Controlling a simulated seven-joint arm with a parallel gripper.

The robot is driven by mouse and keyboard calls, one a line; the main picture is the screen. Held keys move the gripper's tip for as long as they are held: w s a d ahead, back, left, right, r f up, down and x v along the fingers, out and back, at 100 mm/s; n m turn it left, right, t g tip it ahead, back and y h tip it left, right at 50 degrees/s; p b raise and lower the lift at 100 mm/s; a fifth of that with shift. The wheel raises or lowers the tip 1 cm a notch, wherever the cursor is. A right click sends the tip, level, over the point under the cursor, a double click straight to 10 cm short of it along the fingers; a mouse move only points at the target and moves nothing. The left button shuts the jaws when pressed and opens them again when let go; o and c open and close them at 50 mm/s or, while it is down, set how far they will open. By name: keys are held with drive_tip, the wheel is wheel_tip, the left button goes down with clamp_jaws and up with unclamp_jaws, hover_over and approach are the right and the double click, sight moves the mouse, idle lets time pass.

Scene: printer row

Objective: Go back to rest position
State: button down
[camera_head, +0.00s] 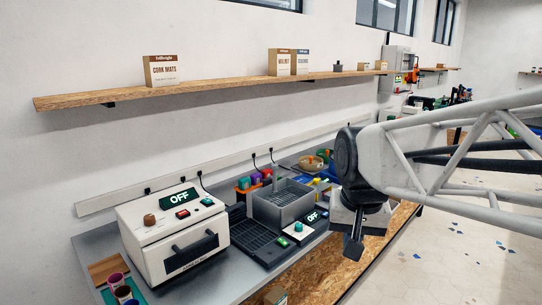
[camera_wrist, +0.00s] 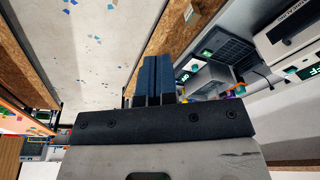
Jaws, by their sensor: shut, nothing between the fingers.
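My gripper (camera_head: 353,248) hangs at the end of my white lattice arm, out past the front edge of the bench, pointing down. In the wrist view its two dark fingers (camera_wrist: 153,80) lie close together with nothing between them. The grey bench (camera_head: 226,270) runs along the wall to the left of my gripper. On it stands a white machine (camera_head: 175,235) with a display reading OFF. A grey basin-like machine (camera_head: 284,203) and a small control box (camera_head: 299,231), also reading OFF, stand nearer my gripper.
A wooden shelf (camera_head: 220,87) with several small boxes runs along the wall above. Coloured containers (camera_head: 252,182) stand at the back of the bench. Cups (camera_head: 122,292) sit at its near left end. The tiled floor (camera_head: 440,255) to the right of the bench is open.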

drive_tip(key=s+d+f+n, duration=0.1)
drive_tip(key=s+d+f, duration=0.2)
drive_tip(key=s+f, duration=0.4)
drive_tip(key=s, duration=0.4)
drive_tip(key=shift+s+d+f+n, duration=0.3)
drive_tip(key=shift+d+f+n, duration=0.05)
drive_tip(key=shift+n, duration=0.05)
